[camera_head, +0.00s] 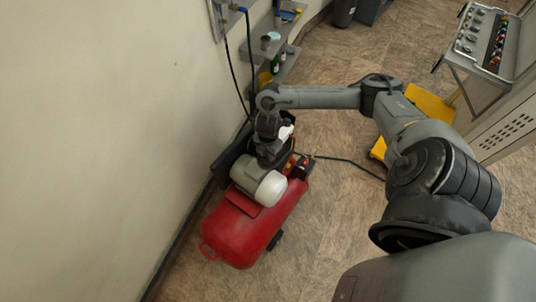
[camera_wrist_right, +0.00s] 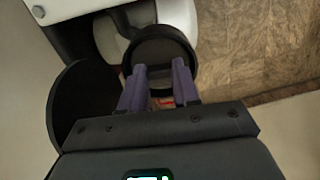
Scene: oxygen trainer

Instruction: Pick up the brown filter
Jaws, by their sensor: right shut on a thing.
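The filter (camera_wrist_right: 163,45) is a dark, round, cup-like piece, near black-brown, at the upper middle of the right wrist view. My right gripper (camera_wrist_right: 160,72) has its two purple fingers on either side of the filter's near part and is shut on it. In the head view my right arm reaches down to the far end of the red compressor (camera_head: 240,227), and the wrist hides the filter there. I cannot tell whether the filter is still attached to the compressor. My left gripper is in neither view.
A white motor housing (camera_head: 262,187) sits on the compressor. A black disc (camera_wrist_right: 72,112) stands just left of my fingers. The wall is close on the left. A grey shelf (camera_head: 283,62) with bottles and a control console (camera_head: 487,42) stand further back.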

